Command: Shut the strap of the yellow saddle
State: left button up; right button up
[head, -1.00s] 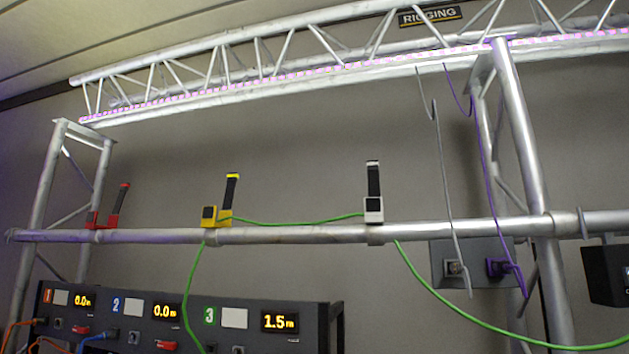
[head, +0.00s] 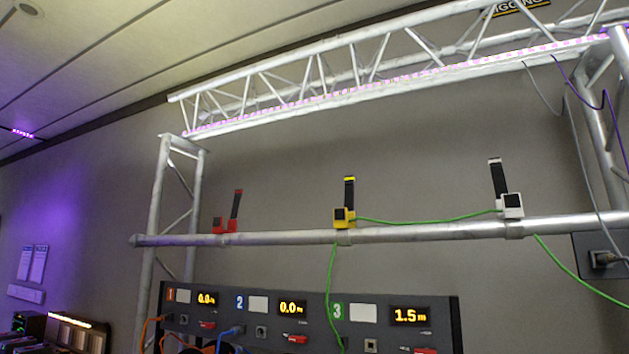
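The yellow saddle (head: 342,218) sits on the horizontal pipe (head: 280,238), near the middle of the head view. Its black strap (head: 349,190) with a yellow tip stands upright, so the saddle is open. A green cable (head: 425,219) passes at the yellow saddle, runs right to the white saddle (head: 510,206), and also hangs down from the yellow saddle to the box below. The white saddle's strap (head: 495,176) stands up too. The red saddle (head: 224,226) on the left has its strap up and shows no cable. Neither of my grippers is in view.
A dark box (head: 300,318) with numbered channels and orange displays stands below the pipe, with orange and blue cables at its front. A truss (head: 350,80) spans above. Grey and purple cables hang at the right. The wall between truss and pipe is clear.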

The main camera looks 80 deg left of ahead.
aim_at(349, 182)
jog(key=k, duration=0.65)
jog(key=u, duration=1.95)
